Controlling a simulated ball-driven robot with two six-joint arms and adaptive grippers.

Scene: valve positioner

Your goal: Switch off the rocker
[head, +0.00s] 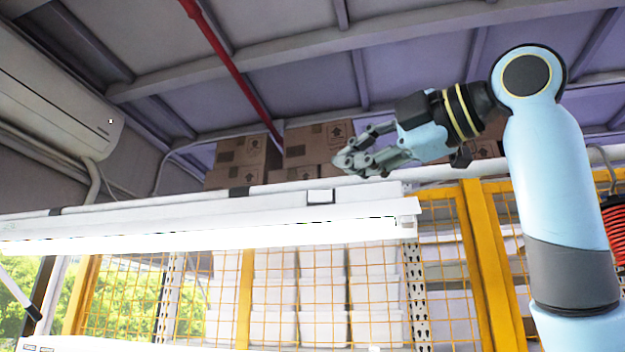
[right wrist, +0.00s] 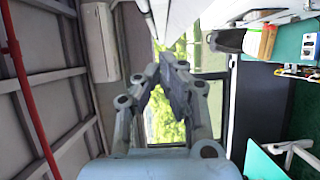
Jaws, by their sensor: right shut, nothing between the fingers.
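I cannot make out the rocker in either view. My right gripper (head: 345,163) is raised high in the head view, in front of cardboard boxes and above the lit lamp. Its fingertips point left. In the right wrist view the right gripper's (right wrist: 165,68) fingers come together at the tips with nothing between them. My left gripper is not in view.
A long lit lamp (head: 210,232) spans the left and middle of the head view. Cardboard boxes (head: 240,155) sit behind it, with yellow mesh fencing (head: 474,260) below. A green bench or panel (right wrist: 290,45) with small items shows in the right wrist view.

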